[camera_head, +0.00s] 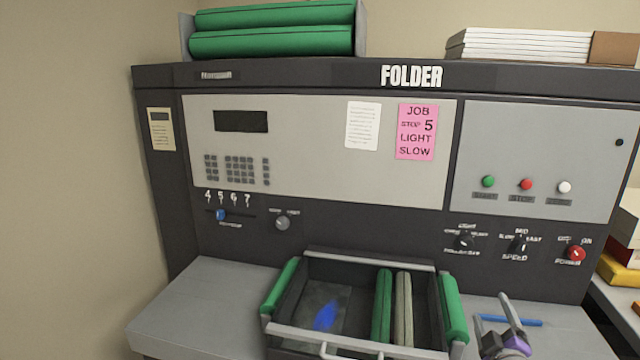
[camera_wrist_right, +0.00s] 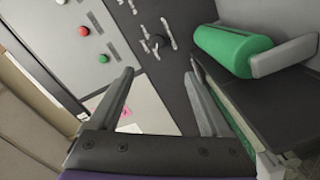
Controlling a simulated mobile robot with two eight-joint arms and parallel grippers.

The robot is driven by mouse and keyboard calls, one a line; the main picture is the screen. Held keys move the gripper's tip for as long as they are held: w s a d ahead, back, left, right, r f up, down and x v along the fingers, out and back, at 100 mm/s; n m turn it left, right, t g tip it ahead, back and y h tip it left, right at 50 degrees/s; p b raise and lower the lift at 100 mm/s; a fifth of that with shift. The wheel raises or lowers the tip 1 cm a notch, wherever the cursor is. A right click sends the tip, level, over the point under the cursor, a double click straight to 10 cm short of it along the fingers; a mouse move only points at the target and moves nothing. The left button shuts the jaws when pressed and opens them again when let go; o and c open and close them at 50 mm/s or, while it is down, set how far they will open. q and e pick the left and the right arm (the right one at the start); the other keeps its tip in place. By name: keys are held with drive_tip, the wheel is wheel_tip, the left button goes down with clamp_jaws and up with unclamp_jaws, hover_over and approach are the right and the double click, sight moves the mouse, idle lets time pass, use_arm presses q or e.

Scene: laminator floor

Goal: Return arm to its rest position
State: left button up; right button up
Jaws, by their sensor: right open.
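My right gripper (camera_head: 502,318) is at the lower right of the head view, over the grey ledge right of the folder's tray. Its two fingers are apart with nothing between them. In the right wrist view my right gripper (camera_wrist_right: 160,85) also shows open and empty, facing the dark panel, with a green roller (camera_wrist_right: 228,50) to its right. My left gripper is in neither view. The folder (camera_head: 320,150) stands in front of me, with a pink job card (camera_head: 416,132) reading stop 5, light, slow. The blue slider knob (camera_head: 221,215) sits near 5.
The tray (camera_head: 345,345) with green rollers (camera_head: 453,308) juts out at the bottom centre. A blue rod-like thing (camera_head: 525,322) lies behind my right gripper. The red power knob (camera_head: 576,253) is at right. The left ledge (camera_head: 200,300) is clear.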

drive_tip(key=s+a+f+m+g+y, duration=0.2)
drive_tip(key=s+a+f+m+g, duration=0.15)
drive_tip(key=s+a+f, duration=0.5)
drive_tip(key=s+a+f+m+g+y, duration=0.15)
drive_tip(key=s+a+f+g, duration=0.3)
drive_tip(key=s, duration=0.65)
drive_tip(key=s+a+f+m+g+y, duration=0.1)
drive_tip(key=s+a+f+m+g, duration=0.3)
drive_tip(key=s+a+f, duration=0.4)
use_arm(q)
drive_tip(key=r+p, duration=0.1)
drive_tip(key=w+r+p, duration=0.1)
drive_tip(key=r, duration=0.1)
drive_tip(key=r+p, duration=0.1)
drive_tip(key=p, duration=0.1)
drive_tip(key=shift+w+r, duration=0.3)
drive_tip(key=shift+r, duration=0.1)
use_arm(e)
wheel_tip(320, 180, up, 6)
drive_tip(key=d, duration=0.2)
drive_tip(key=shift+w+d, duration=0.2)
drive_tip(key=shift+d, duration=0.2)
drive_tip(key=shift+r, duration=0.1)
